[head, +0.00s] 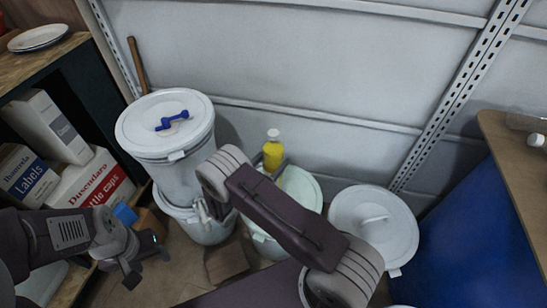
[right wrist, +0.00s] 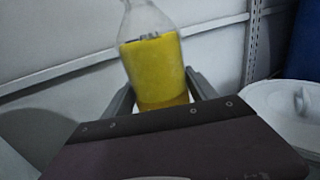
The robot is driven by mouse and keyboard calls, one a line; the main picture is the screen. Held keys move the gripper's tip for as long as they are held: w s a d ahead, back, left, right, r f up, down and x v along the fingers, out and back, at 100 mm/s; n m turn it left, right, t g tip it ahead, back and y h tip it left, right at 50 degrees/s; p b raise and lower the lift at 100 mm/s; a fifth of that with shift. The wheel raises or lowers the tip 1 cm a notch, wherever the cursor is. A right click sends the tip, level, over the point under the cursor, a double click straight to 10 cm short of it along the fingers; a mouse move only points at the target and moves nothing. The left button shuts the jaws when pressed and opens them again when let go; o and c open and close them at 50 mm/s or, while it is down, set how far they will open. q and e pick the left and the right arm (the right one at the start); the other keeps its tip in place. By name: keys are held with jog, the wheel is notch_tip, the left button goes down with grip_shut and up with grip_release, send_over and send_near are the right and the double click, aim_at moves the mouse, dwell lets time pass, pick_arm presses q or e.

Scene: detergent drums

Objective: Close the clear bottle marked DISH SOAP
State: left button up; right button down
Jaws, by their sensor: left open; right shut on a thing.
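A clear bottle with a yellow band (head: 273,154) stands out above a pale green lid by the wall. In the right wrist view the bottle (right wrist: 154,62) is slightly tilted, with amber liquid low in it and its top cut off. Its lettering is unreadable. Its top looks pale in the head view; I cannot tell whether a cap is on. My right gripper (right wrist: 160,95) is shut on the bottle's lower part. My left gripper (head: 142,262) is open and empty, low at the left, well away from the bottle.
A pale green lid (head: 300,190) and a white lidded drum (head: 374,222) are to the right. Boxes (head: 92,180) fill the left shelf. A small white object (head: 536,140) lies on the right tabletop (head: 510,150).

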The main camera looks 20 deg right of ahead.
jog(key=shift+f, duration=0.65)
jog(key=shift+c, duration=1.3)
grip_release()
jog(key=shift+f, duration=0.15)
jog(key=shift+r, duration=0.2)
jog(key=p+v, duration=0.1)
jog(key=v, duration=1.1)
